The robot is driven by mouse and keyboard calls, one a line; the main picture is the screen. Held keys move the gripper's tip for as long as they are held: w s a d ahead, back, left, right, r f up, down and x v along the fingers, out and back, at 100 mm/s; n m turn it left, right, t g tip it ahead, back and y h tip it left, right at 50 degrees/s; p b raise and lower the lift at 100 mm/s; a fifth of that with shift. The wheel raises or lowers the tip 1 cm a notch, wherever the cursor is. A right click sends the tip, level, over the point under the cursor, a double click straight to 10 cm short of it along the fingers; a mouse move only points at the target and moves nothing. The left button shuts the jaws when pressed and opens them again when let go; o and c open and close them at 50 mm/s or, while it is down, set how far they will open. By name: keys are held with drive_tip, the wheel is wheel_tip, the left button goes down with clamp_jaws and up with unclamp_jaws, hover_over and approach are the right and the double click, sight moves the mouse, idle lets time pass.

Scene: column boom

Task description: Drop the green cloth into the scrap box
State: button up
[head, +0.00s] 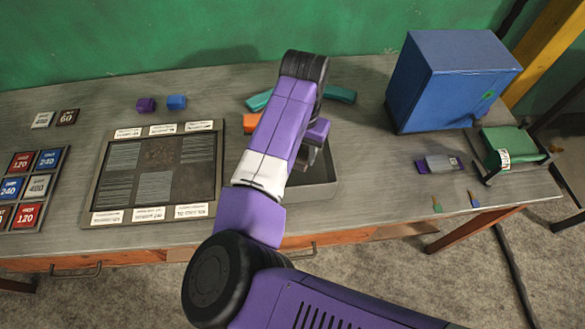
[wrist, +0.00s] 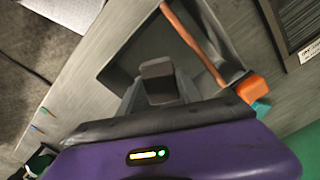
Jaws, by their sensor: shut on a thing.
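The open grey box (head: 322,190), which I take as the scrap box, stands on the bench under my arm; it also shows in the wrist view (wrist: 122,72). My gripper (head: 308,155) is above it, partly hidden by my forearm. In the wrist view my gripper (wrist: 158,88) is shut on a small dark grey-brown piece (wrist: 157,68), seen over the box's inside. I cannot make out a green cloth in it. A green roll with a white label (head: 500,148) sits in a stand at the right end of the bench.
An orange block (head: 250,123) and teal pieces (head: 341,95) lie beside and behind the box. A framed board (head: 100,190) is left of it. A blue cabinet (head: 440,85) stands at the back right. The bench between box and cabinet is mostly clear.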

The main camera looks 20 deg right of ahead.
drive_tip(key=shift+f, duration=0.25)
drive_tip(key=o, duration=1.4)
drive_tip(key=shift+o, duration=0.2)
wheel_tip(320, 180, up, 8)
drive_tip(key=shift+f+b, duration=0.1)
drive_tip(key=shift+b, duration=0.35)
